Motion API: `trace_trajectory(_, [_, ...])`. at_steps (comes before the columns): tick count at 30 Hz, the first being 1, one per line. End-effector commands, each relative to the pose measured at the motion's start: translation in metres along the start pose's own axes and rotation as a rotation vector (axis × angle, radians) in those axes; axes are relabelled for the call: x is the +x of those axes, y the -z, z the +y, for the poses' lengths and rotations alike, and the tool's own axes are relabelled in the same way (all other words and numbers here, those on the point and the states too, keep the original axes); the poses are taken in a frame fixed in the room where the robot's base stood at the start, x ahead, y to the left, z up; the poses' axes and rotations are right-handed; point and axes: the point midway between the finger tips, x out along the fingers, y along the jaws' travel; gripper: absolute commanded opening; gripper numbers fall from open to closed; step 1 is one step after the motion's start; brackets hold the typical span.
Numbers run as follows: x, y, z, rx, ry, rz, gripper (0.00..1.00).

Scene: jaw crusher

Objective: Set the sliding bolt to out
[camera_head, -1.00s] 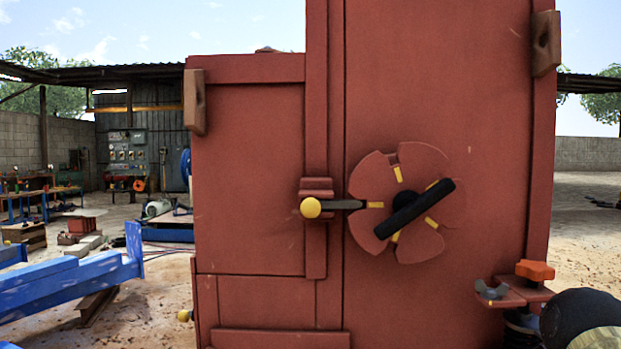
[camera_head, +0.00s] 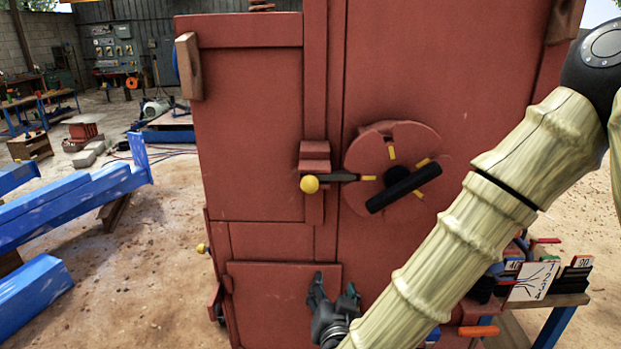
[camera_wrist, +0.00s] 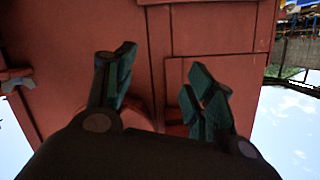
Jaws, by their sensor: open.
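The sliding bolt (camera_head: 345,178) is a dark rod with a yellow ball knob (camera_head: 310,184) at its left end. It lies level below a small red bracket (camera_head: 315,157), and its right end reaches the edge of a red disc (camera_head: 385,150) with yellow marks and a slanted black bar handle (camera_head: 404,189). My gripper (camera_head: 333,284) is open and empty, below the bolt in front of the lower red panel, fingers pointing up. In the wrist view its two fingers (camera_wrist: 162,66) are spread before red panels; I cannot make out the bolt there.
My arm crosses the right side of the red housing (camera_head: 250,130). A second yellow knob (camera_head: 202,248) sits at the housing's lower left edge. Blue beams (camera_head: 75,215) lie at the left. A table (camera_head: 548,302) with small items stands at the lower right.

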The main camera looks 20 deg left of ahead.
Motion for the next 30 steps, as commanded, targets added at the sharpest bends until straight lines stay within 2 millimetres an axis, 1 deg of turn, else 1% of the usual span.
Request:
trace_trajectory(1, [-0.01,0.038,-0.024,0.003,0.013,0.041,0.54])
trace_trajectory(3, [-0.019,0.07,-0.047,0.008,0.028,0.092,0.54])
trace_trajectory(6, [-0.033,0.108,-0.074,0.016,0.044,0.155,0.54])
trace_trajectory(9, [-0.044,0.135,-0.095,0.022,0.055,0.201,0.54])
trace_trajectory(10, [-0.047,0.142,-0.099,0.024,0.057,0.213,0.54])
trace_trajectory(12, [-0.052,0.152,-0.107,0.026,0.062,0.232,0.54])
trace_trajectory(15, [-0.055,0.16,-0.113,0.028,0.065,0.248,0.54])
trace_trajectory(19, [-0.049,0.164,-0.115,0.03,0.065,0.252,0.54])
trace_trajectory(23, [-0.034,0.169,-0.116,0.03,0.064,0.252,0.54])
trace_trajectory(30, [0.004,0.179,-0.119,0.031,0.064,0.251,0.54])
